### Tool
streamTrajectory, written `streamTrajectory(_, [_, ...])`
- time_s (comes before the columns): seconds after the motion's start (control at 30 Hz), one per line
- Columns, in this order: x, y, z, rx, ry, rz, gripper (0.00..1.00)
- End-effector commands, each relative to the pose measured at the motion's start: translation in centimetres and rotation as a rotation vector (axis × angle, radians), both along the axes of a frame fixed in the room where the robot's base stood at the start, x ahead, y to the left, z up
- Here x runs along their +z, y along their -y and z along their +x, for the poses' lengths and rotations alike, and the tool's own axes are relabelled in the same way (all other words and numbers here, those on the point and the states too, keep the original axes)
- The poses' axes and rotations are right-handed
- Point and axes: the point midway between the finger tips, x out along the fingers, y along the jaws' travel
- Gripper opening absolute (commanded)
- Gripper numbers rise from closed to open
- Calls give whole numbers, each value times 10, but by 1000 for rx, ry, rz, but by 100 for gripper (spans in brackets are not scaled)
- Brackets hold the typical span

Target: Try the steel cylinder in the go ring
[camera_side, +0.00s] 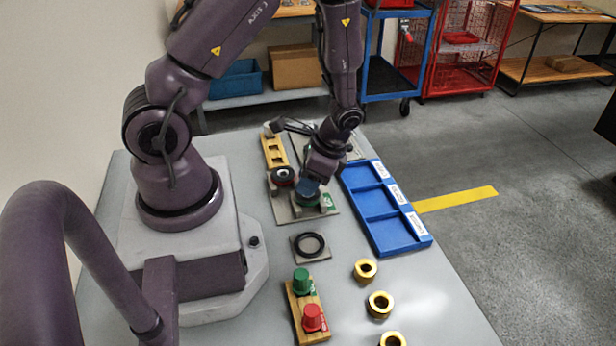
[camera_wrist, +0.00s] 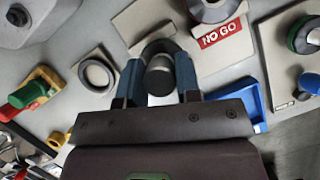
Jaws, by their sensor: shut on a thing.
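My gripper (camera_side: 309,188) points down over the grey plate with the green GO label (camera_side: 328,203) in the side view. In the wrist view its two blue fingers (camera_wrist: 158,62) are shut on the steel cylinder (camera_wrist: 160,78), a grey round part seen end-on. A dark ring, the go ring (camera_wrist: 158,46), shows as an arc just beyond the cylinder; the cylinder and fingers hide the rest. I cannot tell whether the cylinder is inside the ring or above it. The no-go ring (camera_side: 283,177) sits beside it, with a red NO GO label (camera_wrist: 222,38) in the wrist view.
A blue tray (camera_side: 388,238) with three labelled compartments lies right of the gripper. A black ring (camera_side: 309,245) lies on a plate in front. Green (camera_side: 302,280) and red (camera_side: 313,317) plugs stand in a wooden block, near several brass rings (camera_side: 380,303). A yellow holder (camera_side: 273,150) stands behind.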

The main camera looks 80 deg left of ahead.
Motion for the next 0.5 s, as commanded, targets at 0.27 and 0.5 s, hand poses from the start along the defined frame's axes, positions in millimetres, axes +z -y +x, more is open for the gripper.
streamTrajectory(0.27, [-3, 0, 0, 0, -1, 0, 2])
streamTrajectory(0.5, [-6, 0, 0, 0, -1, 0, 2])
